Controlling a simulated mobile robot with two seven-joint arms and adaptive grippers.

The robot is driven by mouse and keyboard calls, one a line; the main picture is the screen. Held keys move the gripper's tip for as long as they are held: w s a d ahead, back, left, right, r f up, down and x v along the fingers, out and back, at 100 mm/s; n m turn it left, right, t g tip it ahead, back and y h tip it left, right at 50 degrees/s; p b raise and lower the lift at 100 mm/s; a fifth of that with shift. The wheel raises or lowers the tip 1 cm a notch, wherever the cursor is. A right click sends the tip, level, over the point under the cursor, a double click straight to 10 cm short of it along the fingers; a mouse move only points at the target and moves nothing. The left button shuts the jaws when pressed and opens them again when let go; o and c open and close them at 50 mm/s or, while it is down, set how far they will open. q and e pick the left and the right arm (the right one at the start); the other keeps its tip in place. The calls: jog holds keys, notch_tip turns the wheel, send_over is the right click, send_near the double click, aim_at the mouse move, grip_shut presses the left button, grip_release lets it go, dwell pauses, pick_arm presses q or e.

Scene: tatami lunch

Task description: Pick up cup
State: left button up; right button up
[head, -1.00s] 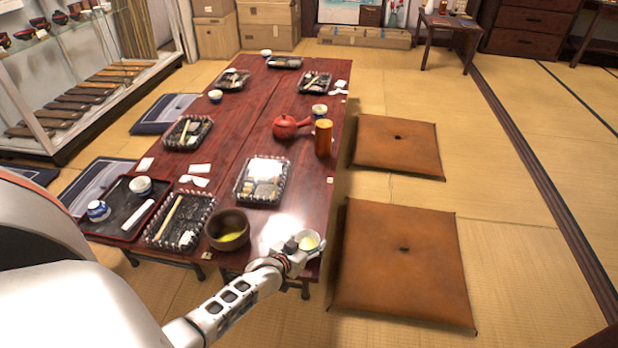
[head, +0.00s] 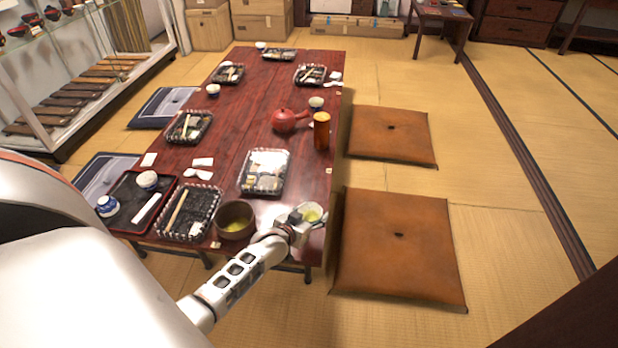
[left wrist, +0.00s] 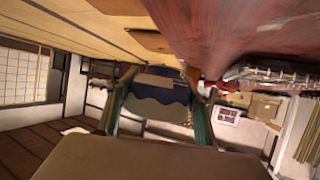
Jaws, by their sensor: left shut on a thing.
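My left gripper (head: 301,216) reaches in over the near right corner of the low red table (head: 228,137). It is shut on a small cup (head: 313,213) with yellow-green liquid inside. In the left wrist view the cup (left wrist: 158,98) sits between the two fingers (left wrist: 160,112), pale with a dark blue wavy band. The gripper hides part of the cup in the head view. A gap under the cup is hard to judge. My right gripper is in neither view.
A dark bowl (head: 236,222) stands just left of my left gripper. A clear-edged tray (head: 264,172), a red teapot (head: 289,121) and an orange cylinder (head: 321,131) stand farther back. Brown cushions (head: 398,250) lie on the tatami to the right, with open floor beyond.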

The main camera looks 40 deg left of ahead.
aim_at(312, 215)
pick_arm(q)
notch_tip(312, 215, up, 7)
jog(key=p, duration=0.2)
jog(key=shift+w+r+p, duration=0.15)
jog(key=shift+p, duration=0.2)
jog(key=shift+s+a+r+p, duration=0.15)
jog(key=shift+r+p, duration=0.75)
jog(key=shift+r, duration=1.15)
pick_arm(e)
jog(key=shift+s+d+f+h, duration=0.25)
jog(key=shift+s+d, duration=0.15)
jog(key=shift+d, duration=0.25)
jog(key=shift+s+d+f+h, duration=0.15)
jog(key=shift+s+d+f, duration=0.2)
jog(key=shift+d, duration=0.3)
